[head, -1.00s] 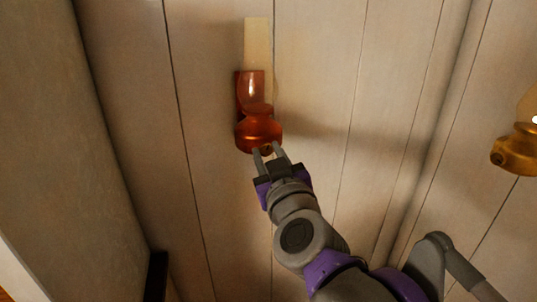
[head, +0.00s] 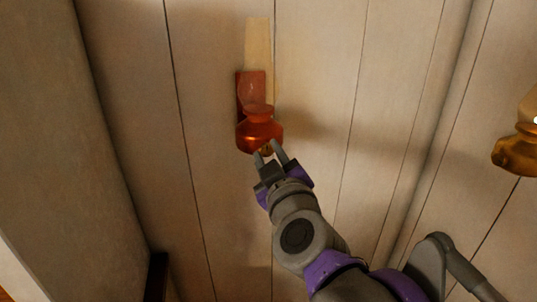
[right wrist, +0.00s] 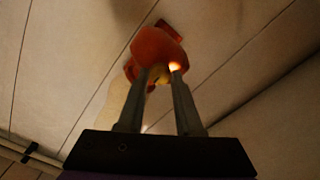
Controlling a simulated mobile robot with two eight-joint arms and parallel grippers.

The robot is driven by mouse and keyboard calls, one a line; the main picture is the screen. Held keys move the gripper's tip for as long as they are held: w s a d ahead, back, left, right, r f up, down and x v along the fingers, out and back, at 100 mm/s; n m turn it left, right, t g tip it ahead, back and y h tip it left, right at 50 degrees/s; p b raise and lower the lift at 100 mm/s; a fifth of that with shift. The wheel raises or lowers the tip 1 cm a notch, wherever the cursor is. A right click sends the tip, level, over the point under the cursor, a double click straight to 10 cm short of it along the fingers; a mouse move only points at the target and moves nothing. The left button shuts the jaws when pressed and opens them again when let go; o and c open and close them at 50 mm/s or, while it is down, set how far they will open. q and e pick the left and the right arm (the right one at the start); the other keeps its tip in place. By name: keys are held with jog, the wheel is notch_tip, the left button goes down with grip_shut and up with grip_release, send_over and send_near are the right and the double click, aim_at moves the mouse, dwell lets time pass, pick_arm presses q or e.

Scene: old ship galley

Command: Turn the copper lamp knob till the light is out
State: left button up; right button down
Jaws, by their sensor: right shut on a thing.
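The copper lamp (head: 259,133) is fixed to the plank wall, with a round red-copper body, a back plate and a pale glass chimney (head: 258,42) above. The chimney looks dull and no clear flame shows in it. The small knob (head: 266,150) is low on the front of the body. My right gripper (head: 268,151) reaches up from below, its fingers on either side of the knob and shut on it. In the right wrist view, the knob (right wrist: 160,75) shows between the fingertips, under the orange body (right wrist: 156,47). My left gripper is not in view.
A second, brass-coloured lamp (head: 516,150) is on the wall at the right edge, partly cut off. A grey wall (head: 65,150) stands close on the left. The plank wall around the copper lamp is clear.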

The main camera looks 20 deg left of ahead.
jog(key=c, duration=0.6)
grip_release()
jog(key=shift+s+d, duration=0.1)
jog(key=v, duration=1)
jog(key=shift+s+d+b, duration=0.2)
jog(key=shift+b, duration=0.2)
jog(key=shift+f, duration=0.1)
